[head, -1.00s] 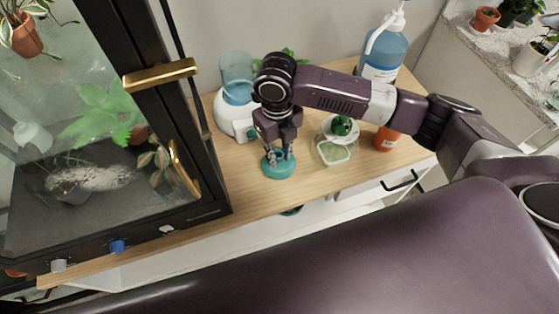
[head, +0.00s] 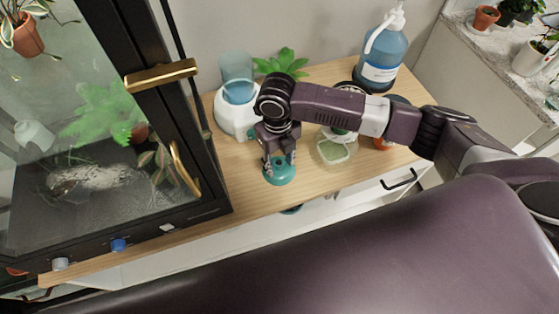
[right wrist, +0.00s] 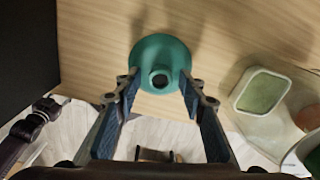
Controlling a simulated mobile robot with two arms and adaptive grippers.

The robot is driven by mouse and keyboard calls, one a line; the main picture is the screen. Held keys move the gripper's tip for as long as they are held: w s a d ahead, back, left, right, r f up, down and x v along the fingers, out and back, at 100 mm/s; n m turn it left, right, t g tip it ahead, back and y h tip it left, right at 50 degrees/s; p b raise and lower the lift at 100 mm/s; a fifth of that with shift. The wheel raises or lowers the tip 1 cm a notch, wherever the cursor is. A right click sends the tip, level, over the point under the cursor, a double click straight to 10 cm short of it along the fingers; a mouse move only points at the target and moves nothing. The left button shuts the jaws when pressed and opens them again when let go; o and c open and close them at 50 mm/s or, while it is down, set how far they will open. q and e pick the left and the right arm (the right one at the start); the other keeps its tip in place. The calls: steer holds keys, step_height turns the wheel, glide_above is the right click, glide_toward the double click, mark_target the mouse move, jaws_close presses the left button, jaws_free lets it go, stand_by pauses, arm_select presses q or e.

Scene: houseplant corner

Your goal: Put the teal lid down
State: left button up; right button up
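The teal lid (head: 279,176) lies on the wooden top near its front edge. In the right wrist view the lid (right wrist: 160,50) is a round teal piece with a dark-centred round knob. My right gripper (head: 280,166) points down over the lid. In the right wrist view its fingertips (right wrist: 159,84) are spread on both sides of the knob, with visible gaps to it. It looks open and holds nothing. My left gripper is not in view.
A white device with a blue tank (head: 236,112) stands behind the lid. A clear tub with green contents (head: 335,150), an orange bottle (head: 382,143) and a blue pump bottle (head: 381,62) are to the right. A black-framed glass cabinet (head: 100,130) bounds the left.

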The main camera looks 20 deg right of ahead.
mark_target(278, 163)
step_height(278, 163, up, 12)
steer(key=b, duration=0.1)
steer(key=shift+r+b, duration=0.2)
steer(key=shift+b, duration=0.15)
steer(key=shift+w+a, duration=0.1)
steer(key=shift+a, duration=0.05)
stand_by(0.5)
